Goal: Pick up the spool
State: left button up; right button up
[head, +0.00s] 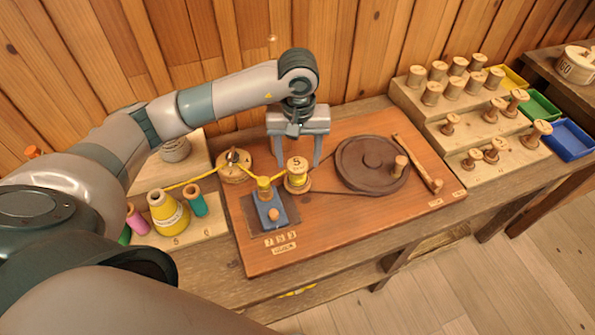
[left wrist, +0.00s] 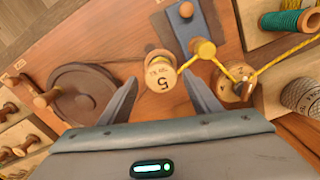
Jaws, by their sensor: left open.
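A wooden spool (head: 297,175) with a 5 on its top stands upright on the reddish board. Yellow thread runs to it from the blue thread guide. In the left wrist view the spool (left wrist: 160,72) shows between and just past the fingertips. My left gripper (head: 298,164) is open, pointing down, with one finger on each side of the spool as seen in that view. I see no finger touching it. My right gripper is not in view.
The blue guide block (head: 270,208) stands close in front, and a wooden pulley (head: 235,170) with yellow thread is at left. A dark wheel (head: 372,163) is at right. Several spools stand on a stepped rack (head: 428,112). Yellow, teal and pink thread cones stand at left.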

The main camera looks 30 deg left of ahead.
aim_at(297, 164)
pick_arm(q)
jog(key=shift+a+f+p, duration=0.1)
jog(key=shift+f+p, duration=0.8)
jog(key=shift+p, duration=0.1)
notch_tip(297, 164, down, 2)
jog(key=shift+p, duration=0.5)
jog(key=shift+w+f, duration=0.1)
jog(key=shift+f, duration=0.6)
jog(key=shift+c, duration=0.6)
jog(key=c, duration=0.8)
